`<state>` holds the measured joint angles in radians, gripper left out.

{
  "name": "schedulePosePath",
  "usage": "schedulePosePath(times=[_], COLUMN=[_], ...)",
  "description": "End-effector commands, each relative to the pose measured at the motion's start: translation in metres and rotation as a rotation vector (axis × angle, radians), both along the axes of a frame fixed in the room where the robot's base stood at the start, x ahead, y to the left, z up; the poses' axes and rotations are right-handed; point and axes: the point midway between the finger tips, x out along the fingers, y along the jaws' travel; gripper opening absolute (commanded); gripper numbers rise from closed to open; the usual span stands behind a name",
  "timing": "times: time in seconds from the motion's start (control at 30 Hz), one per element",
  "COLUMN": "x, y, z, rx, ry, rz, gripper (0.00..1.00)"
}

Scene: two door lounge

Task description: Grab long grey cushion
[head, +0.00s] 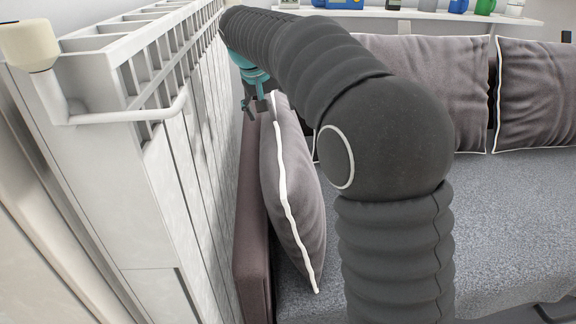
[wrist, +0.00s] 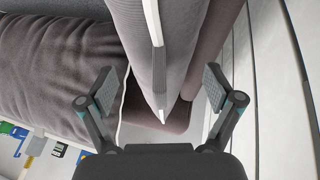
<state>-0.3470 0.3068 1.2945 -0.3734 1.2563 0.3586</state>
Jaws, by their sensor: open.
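A long grey cushion (head: 290,190) with white piping stands on edge on the sofa's left side, leaning by the armrest. In the wrist view the cushion (wrist: 140,35) comes down from the top, its white-piped edge pointing toward my gripper. My gripper (head: 256,104) is at the cushion's far upper end, partly hidden behind my arm. In the wrist view my gripper (wrist: 160,84) is open, with one finger on each side of the cushion's edge. I cannot tell whether either finger touches it. Nothing is held.
A white radiator (head: 160,75) runs close along the left, beside the sofa's mauve armrest (head: 252,225). More grey cushions (head: 425,85) (head: 538,95) lean along the sofa back. The grey seat (head: 510,215) is clear at right. A white shelf (head: 410,14) with small items is behind.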

Motion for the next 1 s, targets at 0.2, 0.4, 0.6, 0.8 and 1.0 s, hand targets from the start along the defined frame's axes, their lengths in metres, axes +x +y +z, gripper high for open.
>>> schedulePosePath(times=[0.2,0.4,0.6,0.8,1.0], x=[0.0050,0.0049,0.0049,0.0051,0.0052], y=[-0.0032,-0.0030,-0.0030,-0.0030,-0.0029], z=[-0.0120,-0.0115,-0.0115,-0.0105,-0.0082], rx=[0.000,0.000,0.000,0.000,0.000], ry=[0.000,0.000,0.000,-0.002,-0.002], rz=[0.000,0.000,0.000,0.001,0.001], gripper=[0.91,0.71,0.21,0.00,0.00])
